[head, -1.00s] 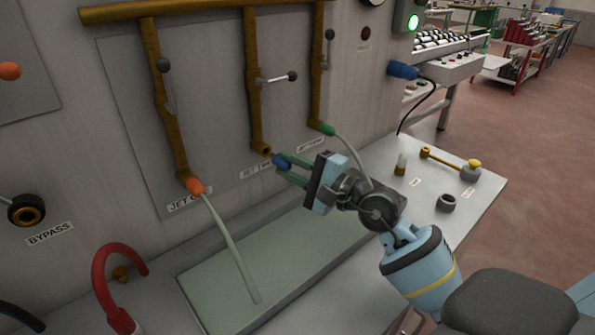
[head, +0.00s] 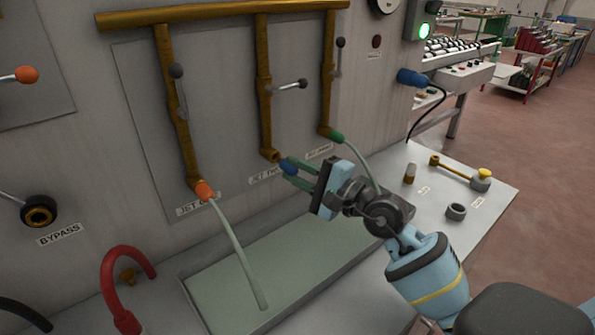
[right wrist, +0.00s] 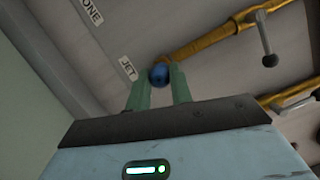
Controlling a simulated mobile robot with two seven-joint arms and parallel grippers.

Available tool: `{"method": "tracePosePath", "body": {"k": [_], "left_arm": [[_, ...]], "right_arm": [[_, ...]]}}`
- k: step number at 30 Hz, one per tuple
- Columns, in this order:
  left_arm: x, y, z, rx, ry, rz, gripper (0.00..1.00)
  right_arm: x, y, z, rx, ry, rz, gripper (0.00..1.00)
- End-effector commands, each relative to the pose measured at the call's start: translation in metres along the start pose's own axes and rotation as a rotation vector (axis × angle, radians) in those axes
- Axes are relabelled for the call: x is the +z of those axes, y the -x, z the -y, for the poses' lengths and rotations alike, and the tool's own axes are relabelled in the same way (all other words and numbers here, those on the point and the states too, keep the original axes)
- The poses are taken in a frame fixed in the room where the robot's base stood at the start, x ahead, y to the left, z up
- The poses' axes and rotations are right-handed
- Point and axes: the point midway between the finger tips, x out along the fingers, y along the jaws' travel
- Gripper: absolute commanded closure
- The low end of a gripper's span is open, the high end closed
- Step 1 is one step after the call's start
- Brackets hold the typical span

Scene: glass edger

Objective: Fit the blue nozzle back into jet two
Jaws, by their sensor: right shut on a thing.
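The blue nozzle (head: 289,167) is held between the green fingertips of my right gripper (head: 291,170), which is shut on it. The jet two pipe (head: 264,100) is brass and ends in an open elbow (head: 271,156) just left of the nozzle. In the head view the nozzle is close to the elbow; I cannot tell whether they touch. In the right wrist view the nozzle (right wrist: 159,75) sits between the fingers, beside the end of the brass pipe (right wrist: 215,42). The JET TWO label (head: 267,175) is partly hidden by the gripper. My left gripper is not in view.
Jet one has an orange nozzle (head: 204,190) and a jet at right has a green nozzle (head: 331,135), both with pale streams running down to the tray (head: 215,290). A red hose (head: 112,280) stands front left. A brass tool (head: 455,169) and a grey ring (head: 456,212) lie on the right bench.

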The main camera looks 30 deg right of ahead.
Motion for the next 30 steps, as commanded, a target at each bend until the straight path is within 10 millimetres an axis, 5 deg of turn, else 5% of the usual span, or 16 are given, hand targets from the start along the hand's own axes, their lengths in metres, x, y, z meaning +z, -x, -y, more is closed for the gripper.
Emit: {"method": "tracePosePath", "body": {"k": [30], "left_arm": [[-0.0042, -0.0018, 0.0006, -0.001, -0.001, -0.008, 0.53]], "right_arm": [[-0.001, -0.0033, 0.0004, -0.001, 0.0, 0.0, 1.0]]}}
